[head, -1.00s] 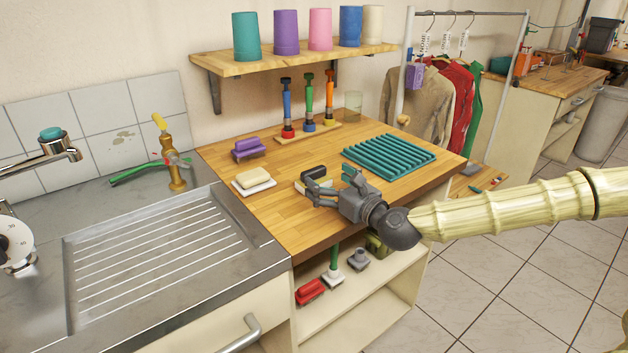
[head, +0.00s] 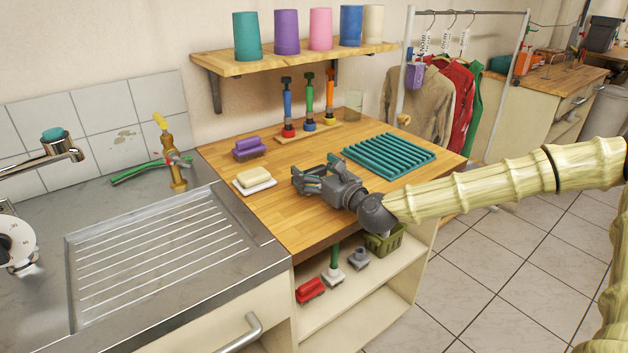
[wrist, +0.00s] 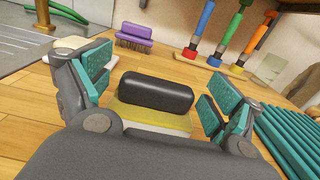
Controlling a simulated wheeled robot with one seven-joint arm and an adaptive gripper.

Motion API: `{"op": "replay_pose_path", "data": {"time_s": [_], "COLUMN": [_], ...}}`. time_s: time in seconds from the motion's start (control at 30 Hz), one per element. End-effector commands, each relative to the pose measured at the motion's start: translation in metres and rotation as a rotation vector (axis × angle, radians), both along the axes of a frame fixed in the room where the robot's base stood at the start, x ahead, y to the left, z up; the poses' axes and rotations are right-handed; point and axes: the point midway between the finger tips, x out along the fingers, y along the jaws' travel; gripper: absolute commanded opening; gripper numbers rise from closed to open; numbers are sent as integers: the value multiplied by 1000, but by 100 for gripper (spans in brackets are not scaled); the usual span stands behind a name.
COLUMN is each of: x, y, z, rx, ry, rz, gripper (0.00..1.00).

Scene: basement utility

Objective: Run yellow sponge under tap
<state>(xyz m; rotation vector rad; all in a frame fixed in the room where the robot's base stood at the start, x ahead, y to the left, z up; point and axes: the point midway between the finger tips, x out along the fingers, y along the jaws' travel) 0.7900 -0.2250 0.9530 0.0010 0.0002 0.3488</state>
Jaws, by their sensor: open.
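A yellow sponge-like pad (wrist: 150,118) with a black block on top lies on the wooden counter in the wrist view. It lies ahead of and between the open fingers of my gripper (wrist: 153,90), apart from both. In the head view my gripper (head: 318,173) is low over the counter and hides most of this pad. A pale yellow block (head: 253,176), soap or sponge, sits on a white dish left of my gripper. The chrome tap (head: 62,150) with a teal cap stands at the far left; its outlet is over the sink side.
A ribbed steel drainboard (head: 165,255) lies left of the wooden counter (head: 295,225). A purple brush (head: 249,148), a rack of upright coloured tools (head: 308,115) and a teal ribbed mat (head: 388,155) stand around my gripper. A brass valve (head: 175,165) rises behind the drainboard.

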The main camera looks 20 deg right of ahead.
Motion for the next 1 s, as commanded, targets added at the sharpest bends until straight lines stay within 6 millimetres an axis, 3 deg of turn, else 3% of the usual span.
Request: {"op": "replay_pose_path", "data": {"time_s": [0.1,0.37,0.47,0.77,1.0], "x": [0,0,0,0,0], "y": [0,-1,-1,-1,-1], "z": [0,0,0,4,32], "rx": [0,0,0,-1,0], "ry": [0,0,0,-1,-3], "rz": [0,-1,-1,-1,-1], "gripper": [90,43,38,38,38]}}
